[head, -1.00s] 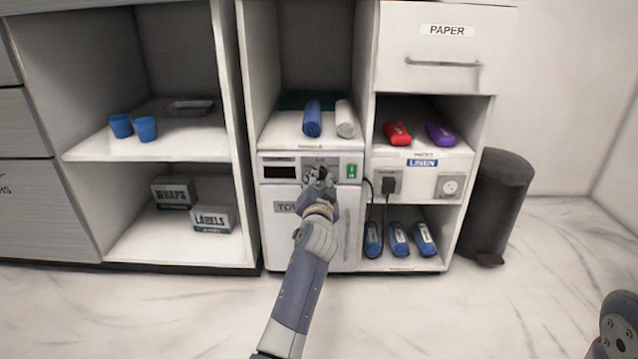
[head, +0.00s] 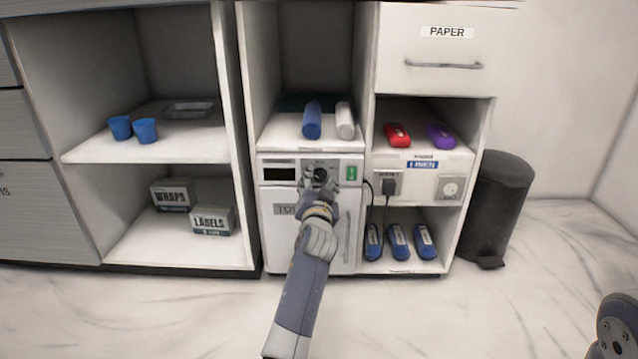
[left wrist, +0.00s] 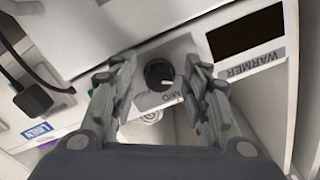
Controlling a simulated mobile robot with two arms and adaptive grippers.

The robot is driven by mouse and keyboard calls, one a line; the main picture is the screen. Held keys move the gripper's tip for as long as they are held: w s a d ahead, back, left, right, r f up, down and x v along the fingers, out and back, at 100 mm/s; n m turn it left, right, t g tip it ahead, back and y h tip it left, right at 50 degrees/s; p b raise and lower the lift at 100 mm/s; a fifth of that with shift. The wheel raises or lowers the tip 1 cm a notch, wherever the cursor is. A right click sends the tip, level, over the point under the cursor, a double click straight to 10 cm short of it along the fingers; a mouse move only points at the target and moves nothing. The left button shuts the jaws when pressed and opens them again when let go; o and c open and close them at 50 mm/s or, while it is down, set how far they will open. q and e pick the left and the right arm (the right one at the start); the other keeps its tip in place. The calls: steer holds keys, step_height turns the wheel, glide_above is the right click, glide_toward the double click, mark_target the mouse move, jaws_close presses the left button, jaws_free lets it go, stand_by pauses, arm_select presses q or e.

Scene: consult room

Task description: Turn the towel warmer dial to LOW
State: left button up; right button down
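The towel warmer (head: 279,222) is a white box with a grey control panel in the lower middle of the cabinet. Its dark round dial (head: 320,174) sits on the panel, partly hidden by my left gripper (head: 320,184). In the left wrist view the dial (left wrist: 160,74) lies between the two spread fingers of the left gripper (left wrist: 157,80), with gaps on both sides. The dial's white mark points right and slightly down in that view, with a MID label below. I cannot tell how deep the fingers reach around it. My right gripper is out of view.
A green switch (head: 352,173) is just right of the dial. A black plug (head: 389,186) with a cord is further right. Rolled towels (head: 312,120) lie on the shelf above. A dark bin (head: 497,205) stands right of the cabinet. The floor in front is clear.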

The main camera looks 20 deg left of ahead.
arm_select(q)
steer(key=shift+r, duration=0.1)
step_height(320, 180, up, 10)
steer(key=shift+f, duration=0.1)
stand_by(0.5)
